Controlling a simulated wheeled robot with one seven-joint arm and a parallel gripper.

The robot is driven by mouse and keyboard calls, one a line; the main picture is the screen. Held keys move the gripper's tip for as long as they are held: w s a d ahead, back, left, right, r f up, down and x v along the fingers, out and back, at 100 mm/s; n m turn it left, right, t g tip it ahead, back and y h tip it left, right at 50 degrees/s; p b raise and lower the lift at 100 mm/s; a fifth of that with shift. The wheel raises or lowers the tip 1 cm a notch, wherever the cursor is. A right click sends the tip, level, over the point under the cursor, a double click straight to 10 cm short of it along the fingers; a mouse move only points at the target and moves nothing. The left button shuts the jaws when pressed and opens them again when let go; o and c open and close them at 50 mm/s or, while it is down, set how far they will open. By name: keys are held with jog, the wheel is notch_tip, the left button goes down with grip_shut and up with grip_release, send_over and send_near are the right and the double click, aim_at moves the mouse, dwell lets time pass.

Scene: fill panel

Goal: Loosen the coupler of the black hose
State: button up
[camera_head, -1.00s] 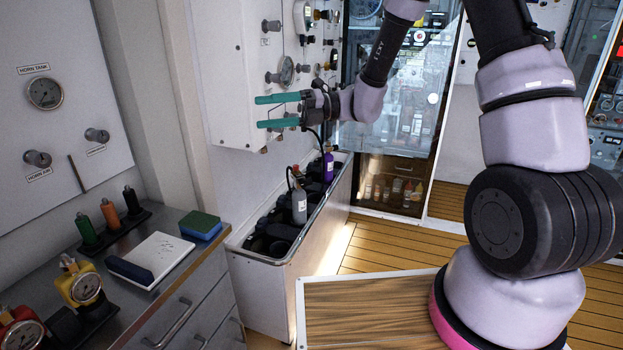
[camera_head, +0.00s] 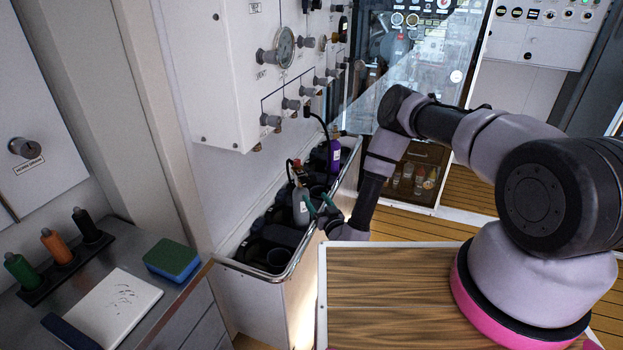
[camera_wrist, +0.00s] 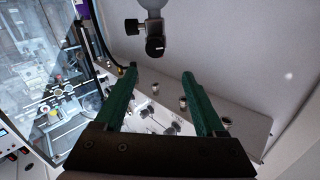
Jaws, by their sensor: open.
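My gripper (camera_head: 320,206) is low beside the bottle trough in the head view. In the wrist view its two teal fingers (camera_wrist: 160,76) are spread, with nothing between them. A grey bottle (camera_head: 300,207) stands in the trough just left of the fingers; a black fitting is at its top. In the wrist view this grey bottle (camera_wrist: 152,6) hangs in from the top edge with its black fitting (camera_wrist: 153,44) beyond the fingertips, apart from them. A black hose (camera_head: 321,124) curves from the panel to the purple bottle (camera_head: 335,155); this hose (camera_wrist: 99,50) also shows in the wrist view.
The trough (camera_head: 285,274) holds several dark containers along the wall. The white panel (camera_head: 215,75) above it carries a gauge (camera_head: 285,46) and several knobs. A counter at left holds a sponge (camera_head: 172,260) and a white pad (camera_head: 117,305). A wood-topped surface (camera_head: 390,300) is in front.

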aim_at(306, 184)
jog(key=x, duration=0.7)
jog(key=f+x, duration=0.1)
jog(key=x, duration=0.2)
jog(key=shift+w+d+f, duration=0.15)
jog(key=shift+w+d, duration=0.1)
jog(key=shift+w, duration=0.2)
grip_shut()
